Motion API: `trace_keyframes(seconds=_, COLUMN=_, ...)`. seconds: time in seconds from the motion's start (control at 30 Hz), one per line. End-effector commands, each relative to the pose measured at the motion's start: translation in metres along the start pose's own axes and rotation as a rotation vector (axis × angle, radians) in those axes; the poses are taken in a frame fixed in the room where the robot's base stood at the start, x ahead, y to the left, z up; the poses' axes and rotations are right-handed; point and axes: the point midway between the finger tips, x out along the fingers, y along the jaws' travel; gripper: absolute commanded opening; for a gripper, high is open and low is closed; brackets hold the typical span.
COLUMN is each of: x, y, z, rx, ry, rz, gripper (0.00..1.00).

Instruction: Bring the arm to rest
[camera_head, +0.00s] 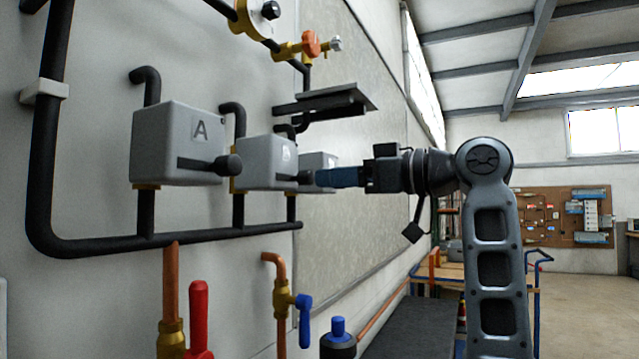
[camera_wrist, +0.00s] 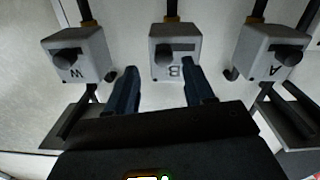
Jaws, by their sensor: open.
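My gripper (camera_head: 322,177) reaches left toward the wall at the height of the valve boxes. In the wrist view its two blue fingers (camera_wrist: 158,72) stand apart with nothing held between them. Past the fingertips is the grey box marked B (camera_wrist: 172,46), which also shows in the head view (camera_head: 262,152). Its dark lever knob appears close to my fingertips in the head view; whether they touch I cannot tell. My arm's elbow side stands upright at the right of the head view.
A dark shelf-like bracket (camera_head: 330,98) juts out above. Black pipes (camera_head: 140,243) run below. A red handle (camera_head: 198,315) and blue valve (camera_head: 303,315) are lower. Floor at right is open.

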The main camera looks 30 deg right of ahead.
Motion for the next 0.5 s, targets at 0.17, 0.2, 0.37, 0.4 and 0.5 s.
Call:
trace_keyframes(seconds=0.17, x=-0.019, y=0.000, z=0.000, rx=-0.001, ry=0.000, rz=0.001, gripper=0.53)
trace_keyframes(seconds=0.2, x=-0.021, y=0.000, z=0.000, rx=-0.001, ry=0.000, rz=0.000, gripper=0.53)
trace_keyframes(seconds=0.37, x=-0.023, y=0.000, z=0.000, rx=0.000, ry=0.000, rz=-0.001, gripper=0.53)
trace_keyframes(seconds=0.4, x=-0.023, y=0.000, z=0.000, rx=0.000, ry=0.000, rz=-0.001, gripper=0.53)
trace_keyframes(seconds=0.5, x=-0.023, y=0.000, z=0.000, rx=0.000, ry=0.000, rz=-0.001, gripper=0.53)
